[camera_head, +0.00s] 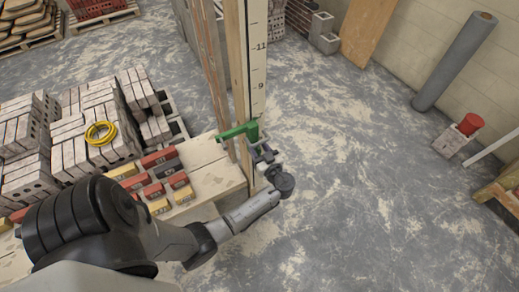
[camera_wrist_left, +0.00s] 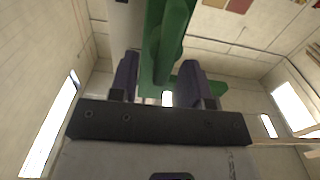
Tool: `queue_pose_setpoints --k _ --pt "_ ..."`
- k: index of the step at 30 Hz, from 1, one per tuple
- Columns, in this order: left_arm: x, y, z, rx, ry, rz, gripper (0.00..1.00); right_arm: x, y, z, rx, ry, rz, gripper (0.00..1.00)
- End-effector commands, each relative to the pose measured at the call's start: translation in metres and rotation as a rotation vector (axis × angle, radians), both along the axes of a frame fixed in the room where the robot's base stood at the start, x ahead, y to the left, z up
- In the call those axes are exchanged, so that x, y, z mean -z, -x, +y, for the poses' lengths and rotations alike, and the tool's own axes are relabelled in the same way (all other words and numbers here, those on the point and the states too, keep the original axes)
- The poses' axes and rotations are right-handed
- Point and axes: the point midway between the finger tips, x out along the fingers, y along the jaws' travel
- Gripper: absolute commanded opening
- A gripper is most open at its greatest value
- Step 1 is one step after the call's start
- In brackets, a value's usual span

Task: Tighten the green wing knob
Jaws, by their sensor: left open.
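A green clamp (camera_head: 238,131) sits across the upright timber post with the measuring scale. I cannot pick out its wing knob in the head view. My left gripper (camera_head: 262,153) is just below and right of the clamp, beside the post. In the left wrist view, the two dark fingers of my left gripper (camera_wrist_left: 159,78) stand apart. A green upright part (camera_wrist_left: 168,40), which looks like the wing knob, reaches down between them. I cannot tell whether either finger touches it. My right gripper is not in view.
The measuring post (camera_head: 257,60) rises beside the gripper. Brick stacks (camera_head: 70,150) with a yellow coil (camera_head: 100,133) and several red and yellow blocks (camera_head: 158,157) lie to the left. A grey roll (camera_head: 455,62) leans at the wall.

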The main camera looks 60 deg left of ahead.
Motion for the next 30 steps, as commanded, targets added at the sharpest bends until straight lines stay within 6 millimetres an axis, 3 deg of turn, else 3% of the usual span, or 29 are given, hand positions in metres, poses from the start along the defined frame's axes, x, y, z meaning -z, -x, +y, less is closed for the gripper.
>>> queue_pose_setpoints --k 6,20,30 --pt "0.0000 -0.0001 0.0002 0.000 0.000 0.000 0.43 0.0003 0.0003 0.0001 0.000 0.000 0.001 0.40" --pt "0.0003 -0.0001 0.0000 0.000 0.001 0.000 0.00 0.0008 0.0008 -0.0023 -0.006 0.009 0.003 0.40" --pt "0.0016 -0.0008 -0.0002 0.001 0.001 0.029 0.00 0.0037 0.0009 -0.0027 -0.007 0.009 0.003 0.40"
